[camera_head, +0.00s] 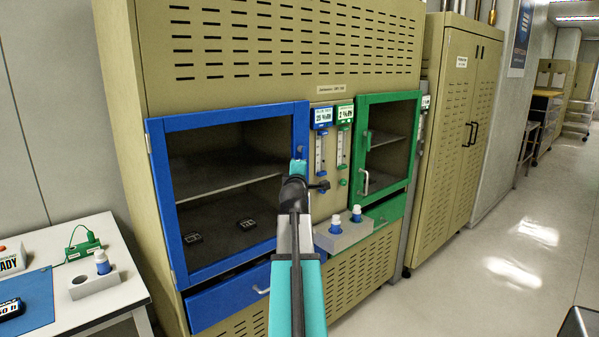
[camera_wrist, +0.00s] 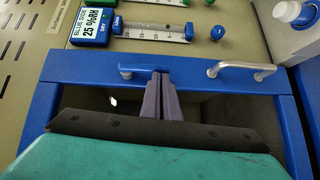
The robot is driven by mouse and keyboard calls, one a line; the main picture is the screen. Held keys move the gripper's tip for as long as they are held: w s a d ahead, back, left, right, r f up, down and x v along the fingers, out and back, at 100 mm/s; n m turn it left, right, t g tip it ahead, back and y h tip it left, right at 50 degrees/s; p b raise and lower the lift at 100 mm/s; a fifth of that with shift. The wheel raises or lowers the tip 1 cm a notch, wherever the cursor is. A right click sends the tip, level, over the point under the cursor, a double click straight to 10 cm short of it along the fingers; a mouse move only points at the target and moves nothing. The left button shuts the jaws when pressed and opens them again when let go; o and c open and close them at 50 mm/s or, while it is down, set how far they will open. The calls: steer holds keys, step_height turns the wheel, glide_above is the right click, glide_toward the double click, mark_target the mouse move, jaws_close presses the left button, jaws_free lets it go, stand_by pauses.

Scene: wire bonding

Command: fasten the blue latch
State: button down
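The blue latch (camera_wrist: 138,71) is a short blue bar on the blue door's frame. In the wrist view it lies sideways, left of the door's metal handle (camera_wrist: 240,70). My gripper (camera_wrist: 161,76) has its two purple fingers together, with their tips at the latch's right end; I cannot tell whether they touch it. In the head view my gripper (camera_head: 299,166) is at the right side of the blue-framed glass door (camera_head: 160,200), which looks closed or nearly so. My arm hides part of that frame and the handle.
A green-framed door (camera_head: 412,140) is to the right, with flow meters (camera_head: 320,152) between the doors. A shelf with two white-capped bottles (camera_head: 335,224) juts out low beside my arm. A white table (camera_head: 110,298) stands at the left. The aisle floor at right is clear.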

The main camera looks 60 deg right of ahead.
steer(key=shift+f, duration=0.2)
steer(key=shift+a, duration=0.1)
steer(key=w+a+b+v, duration=0.1)
steer(key=b+v, duration=0.5)
steer(key=v, duration=0.6)
steer(key=shift+w+a+f+b, duration=0.2)
steer(key=shift+w+a+b, duration=0.15)
steer(key=shift+w, duration=0.2)
stand_by(0.4)
stand_by(0.6)
steer(key=shift+s, duration=0.1)
